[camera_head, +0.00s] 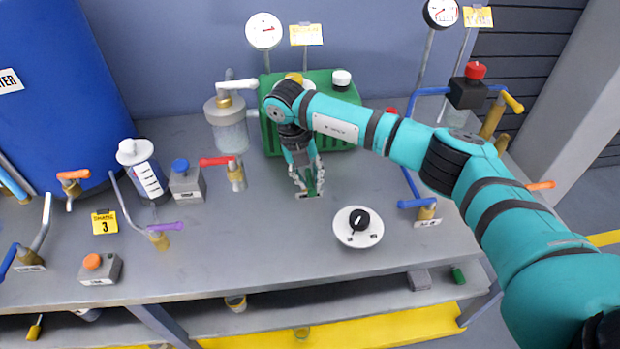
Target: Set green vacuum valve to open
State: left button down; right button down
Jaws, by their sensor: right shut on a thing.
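My right gripper (308,190) points down at the middle of the grey bench, in front of a green box. It is shut on a small green handle (313,181), which looks like the green vacuum valve. The fingers hide most of the valve, so I cannot tell which way its handle is turned. A small label plate shows at its foot. My left gripper is not in view.
The green box (355,97) stands close behind the gripper. A white dial with a black knob (345,235) lies in front to the right. A red-handled valve (236,176) stands to the left, a blue-handled one (414,203) to the right. The bench (280,235) is clear in front.

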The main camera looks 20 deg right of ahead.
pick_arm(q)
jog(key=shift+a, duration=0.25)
pick_arm(e)
jog(key=shift+w+r, duration=0.1)
jog(key=shift+r, duration=0.05)
jog(key=c, duration=1.2)
grip_release()
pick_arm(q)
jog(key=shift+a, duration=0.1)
pick_arm(e)
jog(key=r, duration=0.4)
jog(key=a+r, duration=0.1)
jog(key=r, duration=0.2)
jog(key=a+r, duration=0.1)
jog(key=r, duration=0.3)
jog(key=shift+w+a+r, duration=0.15)
jog(key=shift+a+r, duration=0.05)
jog(key=shift+r, duration=0.15)
jog(key=shift+f, duration=0.1)
